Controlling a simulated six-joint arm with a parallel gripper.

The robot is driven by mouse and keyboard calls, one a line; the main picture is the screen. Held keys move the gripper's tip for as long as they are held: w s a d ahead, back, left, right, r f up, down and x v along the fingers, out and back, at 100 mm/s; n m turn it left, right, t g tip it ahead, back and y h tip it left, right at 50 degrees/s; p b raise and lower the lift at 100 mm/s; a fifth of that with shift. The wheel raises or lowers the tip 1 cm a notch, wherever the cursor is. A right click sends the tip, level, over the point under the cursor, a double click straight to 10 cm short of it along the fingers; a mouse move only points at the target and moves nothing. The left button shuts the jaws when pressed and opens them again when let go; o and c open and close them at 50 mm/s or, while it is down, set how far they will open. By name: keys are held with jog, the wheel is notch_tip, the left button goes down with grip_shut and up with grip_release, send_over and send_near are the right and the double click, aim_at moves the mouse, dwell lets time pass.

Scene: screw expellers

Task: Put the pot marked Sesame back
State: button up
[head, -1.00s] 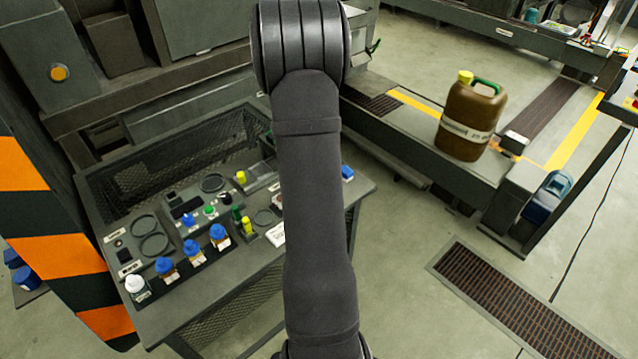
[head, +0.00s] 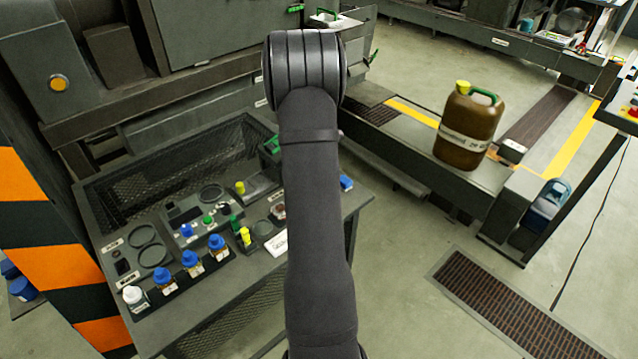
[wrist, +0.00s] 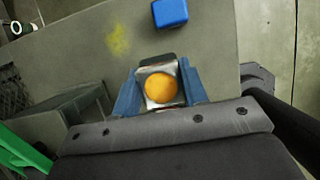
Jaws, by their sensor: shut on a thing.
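My gripper (wrist: 158,92) shows in the wrist view, its two blue fingers shut on a small pot (wrist: 161,89). The pot has a round orange top inside a pale, squarish surround. No lettering on it can be read from here, so I cannot tell its mark. Below it lies a grey table surface (wrist: 205,45); I cannot tell the height of the pot above it. In the head view my arm hides the gripper. The worktop (head: 225,300) bears a dark panel with round recesses (head: 153,254) (head: 211,194); its labels are unreadable.
Several blue-capped bottles (head: 191,261) and a white-capped one (head: 135,297) line the worktop's front. A yellow-topped vial (head: 245,236) and a white card (head: 277,243) are near my arm. A blue block (head: 346,183) lies at the right edge. A brown canister (head: 467,128) stands farther right.

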jog(key=shift+w+a+f, duration=0.25)
jog(key=shift+a+f, duration=0.15)
jog(key=shift+a, duration=0.15)
jog(key=shift+f, duration=1.95)
jog(key=shift+f, duration=0.15)
jog(key=o, duration=1.1)
jog(key=shift+o, duration=0.2)
jog(key=v, duration=1.2)
